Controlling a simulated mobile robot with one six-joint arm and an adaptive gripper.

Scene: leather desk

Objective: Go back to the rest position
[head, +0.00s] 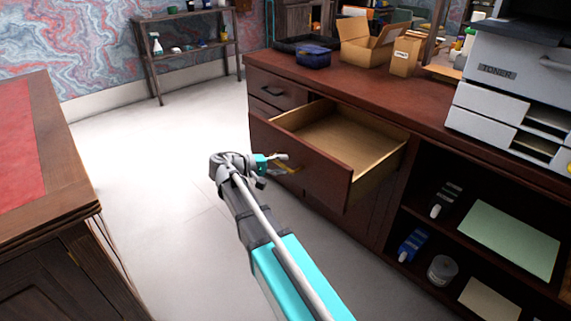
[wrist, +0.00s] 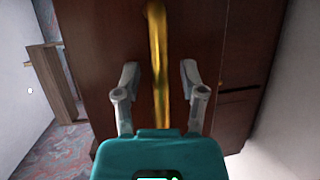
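My gripper (wrist: 160,80) is open, with its two fingers on either side of the gold handle (wrist: 157,50) in the wrist view. I cannot tell whether the fingers touch it. In the head view my gripper (head: 281,166) is at the front of a pulled-out drawer (head: 320,172), by its handle. The drawer is wide open and looks empty, with a pale wooden inside. It belongs to a dark wooden cabinet (head: 400,100).
A desk with a red top (head: 22,140) stands at the left. White floor (head: 150,200) lies free between desk and cabinet. A printer (head: 510,80), a cardboard box (head: 368,42) and a blue container (head: 313,57) stand on the cabinet. Open shelves (head: 470,260) are at the right.

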